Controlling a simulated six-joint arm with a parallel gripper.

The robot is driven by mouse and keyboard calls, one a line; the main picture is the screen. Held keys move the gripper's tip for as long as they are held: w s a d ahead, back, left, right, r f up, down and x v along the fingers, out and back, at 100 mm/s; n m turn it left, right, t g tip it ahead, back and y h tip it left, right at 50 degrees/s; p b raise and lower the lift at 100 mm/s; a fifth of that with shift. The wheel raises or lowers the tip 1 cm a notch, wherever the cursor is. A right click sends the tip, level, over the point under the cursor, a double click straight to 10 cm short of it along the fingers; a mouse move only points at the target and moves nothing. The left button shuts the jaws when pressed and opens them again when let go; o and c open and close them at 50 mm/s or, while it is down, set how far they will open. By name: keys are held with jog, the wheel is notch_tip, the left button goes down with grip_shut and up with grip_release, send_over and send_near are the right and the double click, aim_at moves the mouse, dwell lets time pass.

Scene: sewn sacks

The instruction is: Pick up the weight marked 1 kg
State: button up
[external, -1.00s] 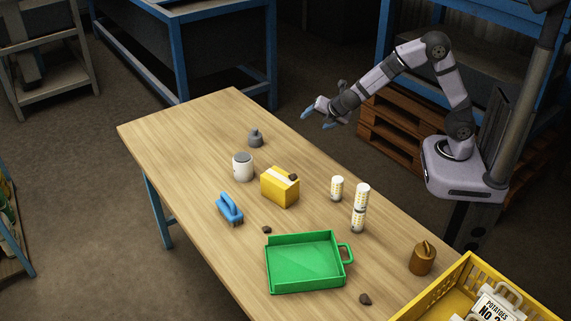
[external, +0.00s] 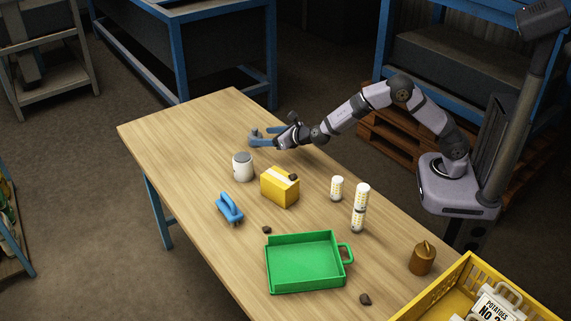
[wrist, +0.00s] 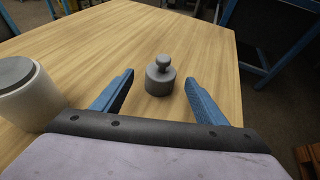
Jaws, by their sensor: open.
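A small grey weight (wrist: 160,78) with a knob on top stands upright on the table, ahead of my gripper and between the lines of its fingers in the wrist view. In the external view the weight (external: 255,136) shows at the far part of the table, partly hidden by my gripper. No marking can be read on it. My gripper (external: 262,136) is open and empty, low over the table, with blue fingers (wrist: 158,92) on either side of the weight's near side. A brown-gold weight (external: 422,259) stands near the table's right edge.
A white can with grey lid (external: 242,167) stands close by, at the left in the wrist view (wrist: 27,92). The table beyond the weight is clear.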

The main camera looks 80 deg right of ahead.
aim_at(257, 136)
jog(key=shift+w+d+f, duration=0.2)
jog(key=shift+w+d, duration=0.05)
jog(key=shift+w, duration=0.1)
jog(key=shift+w, duration=0.1)
jog(key=shift+f+p+x, duration=0.1)
jog(key=shift+p+x, duration=0.35)
jog(key=shift+x, duration=0.8)
jog(key=shift+f+p+x, duration=0.15)
jog(key=shift+p+x, duration=0.25)
jog(key=shift+x, duration=0.85)
grip_shut()
jog(key=shift+r, duration=0.25)
